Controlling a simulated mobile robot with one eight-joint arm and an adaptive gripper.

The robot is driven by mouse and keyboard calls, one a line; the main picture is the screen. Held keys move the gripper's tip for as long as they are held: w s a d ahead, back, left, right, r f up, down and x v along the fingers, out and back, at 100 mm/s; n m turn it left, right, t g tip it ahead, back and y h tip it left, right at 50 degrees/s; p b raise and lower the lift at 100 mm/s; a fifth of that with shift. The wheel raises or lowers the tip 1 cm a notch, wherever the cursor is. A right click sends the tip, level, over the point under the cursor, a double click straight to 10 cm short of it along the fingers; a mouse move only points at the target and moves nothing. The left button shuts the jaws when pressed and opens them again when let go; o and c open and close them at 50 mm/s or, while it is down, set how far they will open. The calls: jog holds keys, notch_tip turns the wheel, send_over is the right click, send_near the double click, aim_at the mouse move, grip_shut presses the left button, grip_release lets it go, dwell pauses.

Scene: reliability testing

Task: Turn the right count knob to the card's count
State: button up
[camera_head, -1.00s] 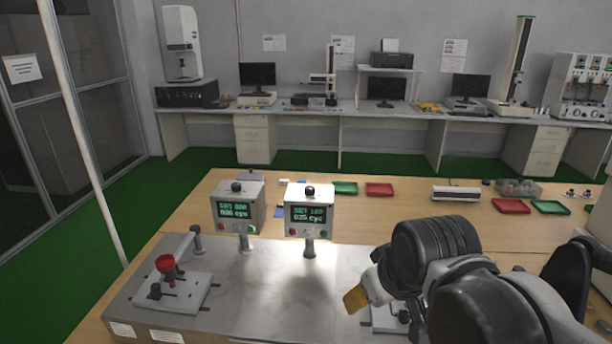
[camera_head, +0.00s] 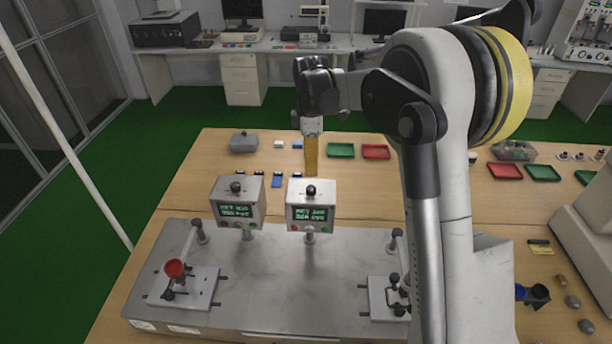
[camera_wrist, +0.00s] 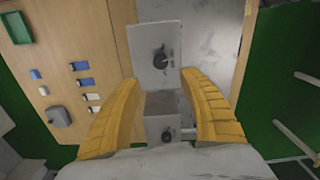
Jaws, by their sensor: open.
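Two grey counter boxes on posts stand on the metal plate, each with a green display and a black knob on top. In the head view the right box (camera_head: 310,205) has its black knob (camera_head: 311,190) at the top centre. The left box (camera_head: 238,203) has a similar knob (camera_head: 237,187). My gripper (camera_head: 311,172), with yellow fingers, points down just above and behind the right box. In the wrist view my gripper (camera_wrist: 158,95) is open and empty. One box top with a black knob (camera_wrist: 160,58) lies ahead between the fingers, and another knob (camera_wrist: 167,135) shows nearer. The display digits are too small to read surely.
The metal plate (camera_head: 280,290) carries a fixture with a red cup (camera_head: 175,267) at left and another fixture (camera_head: 390,298) at right. Green (camera_head: 341,150) and red (camera_head: 375,151) trays and small blue pieces lie behind the boxes.

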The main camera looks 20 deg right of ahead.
aim_at(310, 188)
notch_tip(310, 188, down, 10)
jog(key=shift+s+f, duration=0.1)
dwell(0.4)
grip_shut()
